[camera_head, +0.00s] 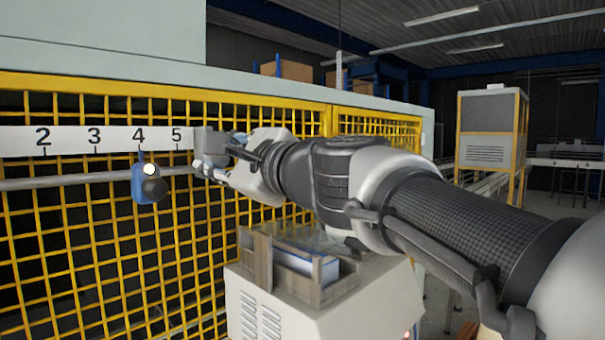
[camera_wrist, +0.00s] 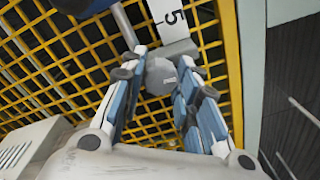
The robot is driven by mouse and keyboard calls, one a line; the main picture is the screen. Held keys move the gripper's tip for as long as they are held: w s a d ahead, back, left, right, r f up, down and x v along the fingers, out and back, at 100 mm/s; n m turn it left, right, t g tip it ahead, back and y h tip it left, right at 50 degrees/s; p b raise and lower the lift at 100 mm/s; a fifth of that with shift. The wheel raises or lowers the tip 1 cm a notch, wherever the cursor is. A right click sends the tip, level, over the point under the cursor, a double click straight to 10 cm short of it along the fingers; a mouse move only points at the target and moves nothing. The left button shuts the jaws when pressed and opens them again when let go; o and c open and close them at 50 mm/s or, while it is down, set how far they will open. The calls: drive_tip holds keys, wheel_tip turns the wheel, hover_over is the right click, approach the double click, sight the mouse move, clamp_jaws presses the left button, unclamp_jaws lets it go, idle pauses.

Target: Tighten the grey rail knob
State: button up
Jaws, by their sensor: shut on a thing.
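The grey rail knob (camera_wrist: 160,77) shows in the wrist view between the two blue-padded fingers of my gripper (camera_wrist: 162,60), near the "5" end of the scale. My gripper is shut on it. In the head view, my gripper (camera_head: 208,170) is at the rail (camera_head: 70,181), just right of the "5", beside a grey block (camera_head: 210,141). The knob itself is mostly hidden there by the fingers and wrist. Its turn angle and tightness cannot be told.
The white number strip (camera_head: 68,140) runs above the rail. Yellow mesh (camera_head: 90,260) stands behind. A grey cabinet (camera_head: 262,308) with an open box stands below my arm.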

drive_tip(key=shift+n+b, duration=0.45)
drive_tip(key=shift+n, duration=0.15)
drive_tip(key=o, duration=1.1)
drive_tip(key=v, duration=1.2)
